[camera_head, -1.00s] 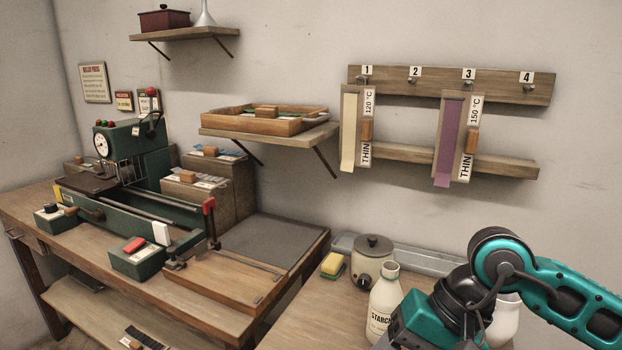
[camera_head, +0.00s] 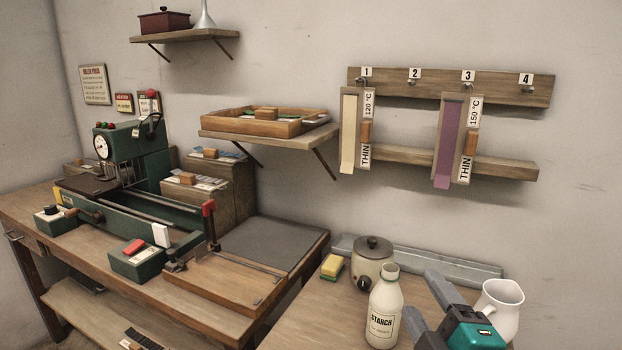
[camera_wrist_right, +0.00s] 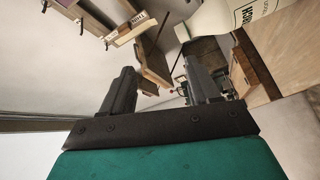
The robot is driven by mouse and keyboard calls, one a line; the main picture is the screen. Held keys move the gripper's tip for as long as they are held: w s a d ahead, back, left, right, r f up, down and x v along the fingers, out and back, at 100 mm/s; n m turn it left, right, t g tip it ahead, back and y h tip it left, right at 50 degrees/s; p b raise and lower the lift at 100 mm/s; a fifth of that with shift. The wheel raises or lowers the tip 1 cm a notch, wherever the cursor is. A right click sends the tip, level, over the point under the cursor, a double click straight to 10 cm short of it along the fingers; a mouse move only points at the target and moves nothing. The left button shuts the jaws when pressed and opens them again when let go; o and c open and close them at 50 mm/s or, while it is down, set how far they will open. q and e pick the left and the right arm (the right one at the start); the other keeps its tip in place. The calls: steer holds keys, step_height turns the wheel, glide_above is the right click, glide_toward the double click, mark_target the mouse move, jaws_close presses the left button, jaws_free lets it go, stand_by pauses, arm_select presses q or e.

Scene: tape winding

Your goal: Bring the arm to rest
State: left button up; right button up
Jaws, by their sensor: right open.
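My right gripper (camera_head: 420,293) is at the lower right of the head view, above the wooden table. Its two grey fingers stand apart with nothing between them, and its teal body is cut off by the bottom edge. In the right wrist view the open fingers (camera_wrist_right: 158,68) are also empty. The white starch bottle (camera_head: 384,312) stands upright close to the left of the fingers, and whether they touch cannot be told. The white jug (camera_head: 500,305) is just right of the gripper, partly hidden by it. My left gripper is not in view.
A lidded pot (camera_head: 372,265) and a sponge (camera_head: 332,266) stand behind the bottle. A green machine (camera_head: 135,150) is on the left bench. Two tape strips hang on a numbered wall rack (camera_head: 440,84). Wall shelves (camera_head: 270,140) stick out.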

steer(key=s+d+f+m+g+h, duration=0.1)
steer(key=s+d+f+m+g, duration=0.1)
steer(key=s+f+m+g, duration=0.35)
steer(key=s+d+f+m+g+h, duration=0.2)
steer(key=d+f+m, duration=0.1)
steer(key=f, duration=0.5)
steer(key=s+f+m+g+y, duration=0.1)
steer(key=s+f+m+g, duration=0.6)
steer(key=s, duration=0.6)
arm_select(q)
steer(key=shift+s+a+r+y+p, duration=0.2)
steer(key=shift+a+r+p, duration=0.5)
steer(key=shift+p, duration=0.75)
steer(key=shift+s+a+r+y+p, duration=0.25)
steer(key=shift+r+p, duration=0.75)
steer(key=shift+p, duration=0.4)
arm_select(e)
steer(key=w+a+f+n+t+y, duration=0.1)
steer(key=w+a+f+n+t, duration=0.1)
steer(key=w+t, duration=0.5)
steer(key=shift+a+f+y, duration=0.4)
steer(key=shift+a+f, duration=0.15)
steer(key=shift+f, duration=0.6)
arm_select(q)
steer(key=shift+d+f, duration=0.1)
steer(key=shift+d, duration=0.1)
arm_select(e)
steer(key=shift+w, duration=0.1)
